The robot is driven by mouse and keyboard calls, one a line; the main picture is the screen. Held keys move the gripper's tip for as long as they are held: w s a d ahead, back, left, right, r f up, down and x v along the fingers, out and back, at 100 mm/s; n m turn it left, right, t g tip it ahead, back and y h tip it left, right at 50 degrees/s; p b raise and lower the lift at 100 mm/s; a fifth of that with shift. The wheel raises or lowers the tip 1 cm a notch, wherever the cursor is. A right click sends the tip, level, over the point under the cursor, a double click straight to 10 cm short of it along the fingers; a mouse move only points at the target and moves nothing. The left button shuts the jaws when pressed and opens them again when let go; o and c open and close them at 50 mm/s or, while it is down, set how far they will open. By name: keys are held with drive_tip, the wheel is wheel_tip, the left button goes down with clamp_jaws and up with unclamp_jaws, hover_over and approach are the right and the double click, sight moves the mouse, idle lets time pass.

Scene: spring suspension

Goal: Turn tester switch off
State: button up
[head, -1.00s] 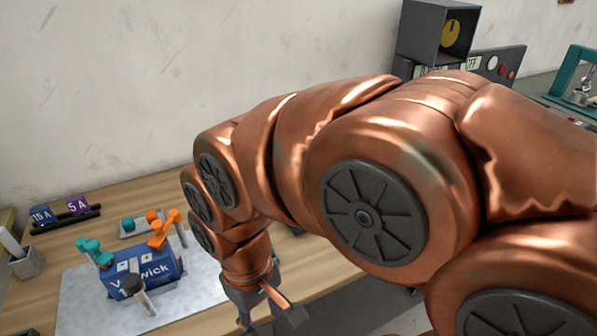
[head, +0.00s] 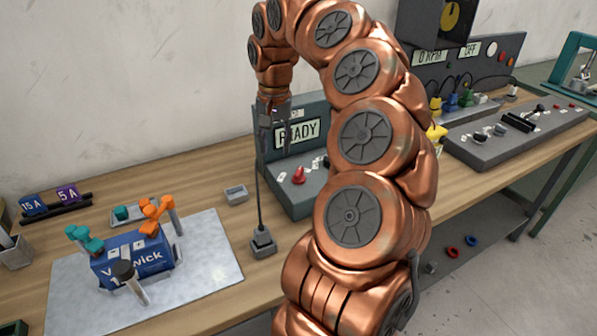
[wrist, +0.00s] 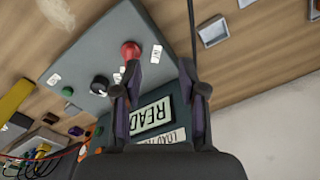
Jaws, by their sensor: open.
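The tester (head: 290,145) is a grey console on the bench with an upright back panel reading "READY". A red switch knob (head: 299,176) stands on its sloped top, with small white labels beside it. In the wrist view the tester (wrist: 95,40) appears upside down, with the red knob (wrist: 130,50) near the left fingertip and a black knob (wrist: 99,84) beside it. My gripper (wrist: 160,68) is open and empty, its fingers apart over the tester. In the head view my gripper (head: 272,128) is at the display's left side, above the red knob; its fingertips are unclear there.
A blue battery (head: 135,255) with teal and orange clamps sits on a pale mat (head: 210,275). Another console (head: 510,135) reading "OFF" stands right. My arm hides part of the bench.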

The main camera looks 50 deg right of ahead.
sight(299, 170)
drive_tip(key=d+f+m, duration=0.1)
drive_tip(key=d, duration=0.1)
drive_tip(key=s+d+m, duration=0.1)
drive_tip(key=d, duration=0.1)
drive_tip(key=d+f, duration=0.1)
drive_tip(key=d, duration=0.1)
drive_tip(key=shift+s+d+f+m, duration=0.2)
drive_tip(key=shift+d+f+m, duration=0.1)
drive_tip(key=shift+f+m, duration=0.1)
drive_tip(key=shift+f+p, duration=0.65)
drive_tip(key=shift+f, duration=3.15)
clamp_jaws()
